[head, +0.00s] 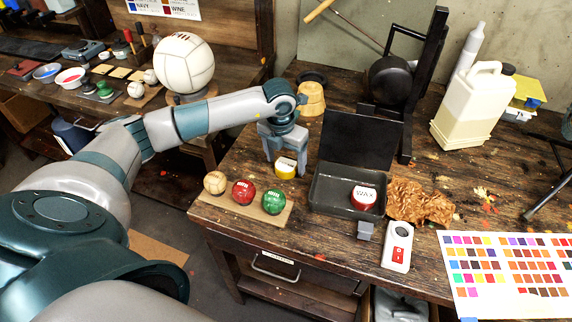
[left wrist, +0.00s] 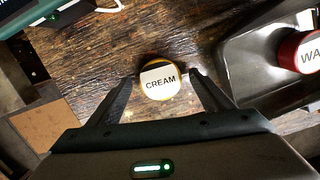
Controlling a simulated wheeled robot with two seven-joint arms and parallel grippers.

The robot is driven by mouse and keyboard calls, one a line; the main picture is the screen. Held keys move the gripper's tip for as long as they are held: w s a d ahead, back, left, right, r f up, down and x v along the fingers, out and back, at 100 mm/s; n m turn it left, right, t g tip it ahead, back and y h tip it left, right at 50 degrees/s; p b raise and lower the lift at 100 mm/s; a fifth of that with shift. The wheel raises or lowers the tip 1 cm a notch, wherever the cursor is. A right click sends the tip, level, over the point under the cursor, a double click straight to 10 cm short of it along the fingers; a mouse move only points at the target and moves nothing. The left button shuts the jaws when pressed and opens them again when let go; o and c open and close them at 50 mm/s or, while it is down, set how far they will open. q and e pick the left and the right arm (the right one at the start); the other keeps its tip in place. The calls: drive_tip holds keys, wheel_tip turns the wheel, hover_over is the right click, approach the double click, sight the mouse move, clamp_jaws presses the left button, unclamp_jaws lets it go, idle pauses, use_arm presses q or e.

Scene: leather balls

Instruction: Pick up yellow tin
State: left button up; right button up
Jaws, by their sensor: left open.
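The yellow tin (head: 286,168) stands on the wooden workbench, just behind the board of balls. In the left wrist view its round lid reads CREAM on a white label, and the tin (left wrist: 160,80) lies between and just beyond my fingertips. My left gripper (head: 289,170) points down over the tin, with one finger on each side. In the left wrist view the left gripper (left wrist: 160,82) is open, with a visible gap on the left side; the right fingertip is close to the tin's edge. I cannot tell whether it touches. My right gripper is not in view.
A board (head: 240,204) with a tan ball (head: 215,183), a red ball (head: 243,192) and a green ball (head: 274,202) lies in front of the tin. An open dark metal box (head: 325,197) holding a red WAX tin (head: 363,197) stands to the right.

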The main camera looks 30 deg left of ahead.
sight(287, 162)
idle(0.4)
use_arm(q)
drive_tip(key=c, duration=1.2)
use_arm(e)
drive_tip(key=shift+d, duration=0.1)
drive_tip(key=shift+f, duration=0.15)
